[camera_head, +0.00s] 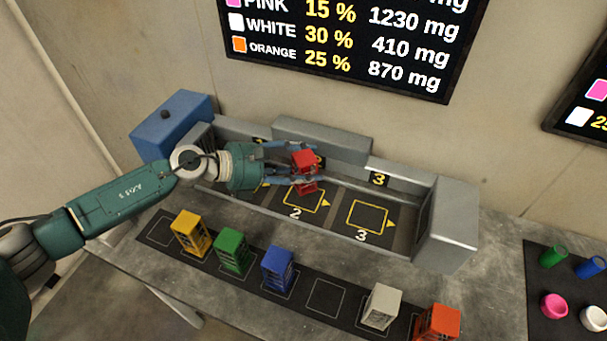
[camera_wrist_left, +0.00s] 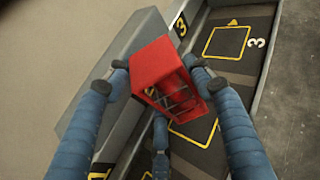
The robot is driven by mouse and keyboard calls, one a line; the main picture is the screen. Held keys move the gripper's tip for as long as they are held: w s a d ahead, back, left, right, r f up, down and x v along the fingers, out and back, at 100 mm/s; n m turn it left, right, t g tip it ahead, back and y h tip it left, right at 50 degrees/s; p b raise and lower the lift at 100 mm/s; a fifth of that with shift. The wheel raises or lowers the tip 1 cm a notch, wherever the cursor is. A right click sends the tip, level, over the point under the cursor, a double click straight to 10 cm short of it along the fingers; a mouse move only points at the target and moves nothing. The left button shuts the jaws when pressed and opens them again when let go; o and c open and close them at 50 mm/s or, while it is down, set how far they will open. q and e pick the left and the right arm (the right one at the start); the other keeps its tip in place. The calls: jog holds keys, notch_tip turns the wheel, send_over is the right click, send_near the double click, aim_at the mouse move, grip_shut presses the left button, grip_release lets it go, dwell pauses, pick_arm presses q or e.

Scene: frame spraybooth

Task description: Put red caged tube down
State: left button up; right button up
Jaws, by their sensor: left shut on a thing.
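The red caged tube (camera_head: 304,171) is held by my left gripper (camera_head: 297,171) inside the grey booth, over or at the yellow square marked 2 (camera_head: 303,198). In the left wrist view the red caged tube (camera_wrist_left: 168,76) sits between the blue fingers of my left gripper (camera_wrist_left: 160,78), its cage bars showing. It looks tilted in that view. Whether its base touches the booth floor I cannot tell. The yellow square marked 3 (camera_head: 368,216) is empty. Square 1 is mostly hidden behind my gripper. My right gripper is not in view.
The grey booth (camera_head: 455,225) has raised walls at the back and right end. In front, a dark strip (camera_head: 355,292) bears yellow, green, blue, white and orange caged tubes, with empty outlines among them. A blue box (camera_head: 172,125) stands at the left. Small cups (camera_head: 555,305) stand at the far right.

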pick_arm(q)
notch_tip(320, 180, down, 3)
jog(key=shift+r, duration=0.1)
jog(key=shift+f, duration=0.45)
jog(key=shift+f+b, duration=0.25)
jog(key=shift+b, duration=0.05)
jog(key=o, duration=1.4)
jog(key=shift+c, duration=0.2)
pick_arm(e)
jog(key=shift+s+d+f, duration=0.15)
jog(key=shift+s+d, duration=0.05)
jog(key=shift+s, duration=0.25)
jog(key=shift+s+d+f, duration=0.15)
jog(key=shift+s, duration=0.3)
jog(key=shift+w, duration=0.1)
pick_arm(q)
jog(key=shift+r, duration=0.1)
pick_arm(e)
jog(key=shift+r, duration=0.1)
